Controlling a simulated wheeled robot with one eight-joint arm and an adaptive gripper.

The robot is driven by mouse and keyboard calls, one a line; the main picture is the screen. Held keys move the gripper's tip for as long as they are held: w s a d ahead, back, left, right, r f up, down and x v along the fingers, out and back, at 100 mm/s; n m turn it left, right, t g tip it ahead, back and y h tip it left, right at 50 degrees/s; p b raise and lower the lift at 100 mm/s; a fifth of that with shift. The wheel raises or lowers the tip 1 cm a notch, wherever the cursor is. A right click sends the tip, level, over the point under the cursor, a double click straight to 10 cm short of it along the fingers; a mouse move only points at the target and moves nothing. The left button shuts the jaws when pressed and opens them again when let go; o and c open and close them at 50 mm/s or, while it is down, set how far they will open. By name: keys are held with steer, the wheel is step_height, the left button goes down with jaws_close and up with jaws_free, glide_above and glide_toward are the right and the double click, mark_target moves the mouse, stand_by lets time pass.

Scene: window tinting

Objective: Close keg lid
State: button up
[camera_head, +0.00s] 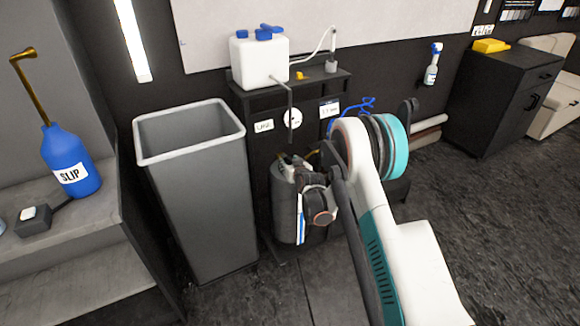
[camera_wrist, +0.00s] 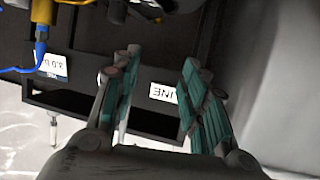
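Dark and yellow parts show at that view's top edge, too cropped to identify.
The black stand (camera_head: 262,104) carries a white tank (camera_head: 259,60) and labels. A tall grey bin (camera_head: 205,200) stands close on the left. A bench with a blue SLIP bottle (camera_head: 70,160) is far left. Floor at right is clear.

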steer(key=shift+s, duration=0.1)
stand_by(0.3)
steer(key=v, duration=1.2)
steer(key=shift+a, duration=0.1)
